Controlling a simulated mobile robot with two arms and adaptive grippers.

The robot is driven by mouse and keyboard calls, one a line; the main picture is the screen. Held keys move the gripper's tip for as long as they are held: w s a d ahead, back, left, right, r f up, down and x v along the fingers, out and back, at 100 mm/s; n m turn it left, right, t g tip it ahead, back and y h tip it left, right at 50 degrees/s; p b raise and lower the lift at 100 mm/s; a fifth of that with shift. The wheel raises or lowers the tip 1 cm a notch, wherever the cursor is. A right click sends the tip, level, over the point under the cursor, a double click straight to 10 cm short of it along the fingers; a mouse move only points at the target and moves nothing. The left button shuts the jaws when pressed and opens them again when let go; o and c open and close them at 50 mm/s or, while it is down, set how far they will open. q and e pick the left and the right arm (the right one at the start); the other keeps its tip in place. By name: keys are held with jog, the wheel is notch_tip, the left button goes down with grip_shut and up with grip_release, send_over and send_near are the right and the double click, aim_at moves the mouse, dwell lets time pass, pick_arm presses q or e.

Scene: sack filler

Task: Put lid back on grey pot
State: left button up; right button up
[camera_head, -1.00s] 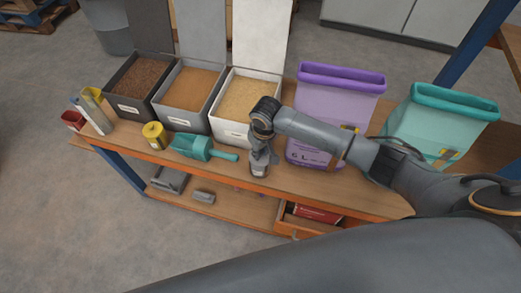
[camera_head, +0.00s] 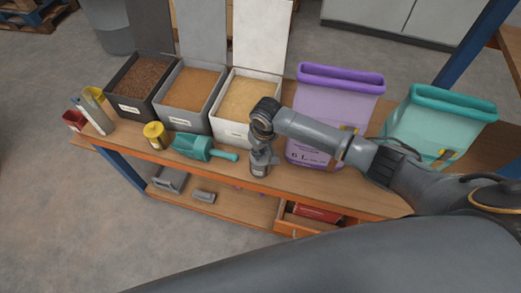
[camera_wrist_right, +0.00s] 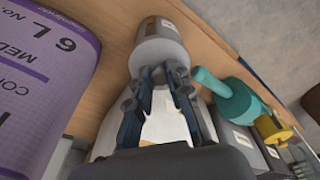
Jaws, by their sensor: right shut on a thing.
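The grey pot (camera_head: 259,170) stands upright on the wooden bench top, between the green scoop and the purple sack. It has a pale label on its side. My right gripper (camera_head: 261,157) points down right above it. In the right wrist view, the fingers of my right gripper (camera_wrist_right: 164,76) are at the top end of the grey pot (camera_wrist_right: 157,42), shut on what looks like its grey lid. The fingers cover much of the lid, so I cannot tell whether it sits fully on the rim. My left gripper is not in view.
Behind are open bins, the nearest white (camera_head: 233,132). A purple sack (camera_head: 318,150) and a teal sack (camera_head: 432,133) stand to the right. An open drawer (camera_head: 290,225) is below the bench top.

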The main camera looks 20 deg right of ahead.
jog(key=shift+f+p, duration=0.2)
jog(key=shift+p, duration=0.4)
dwell(0.9)
jog(key=o, duration=1.4)
jog(key=shift+r, duration=0.1)
notch_tip(320, 180, up, 7)
jog(key=p, duration=0.7)
jog(key=shift+p, duration=0.4)
jog(key=shift+c, duration=0.3)
grip_shut()
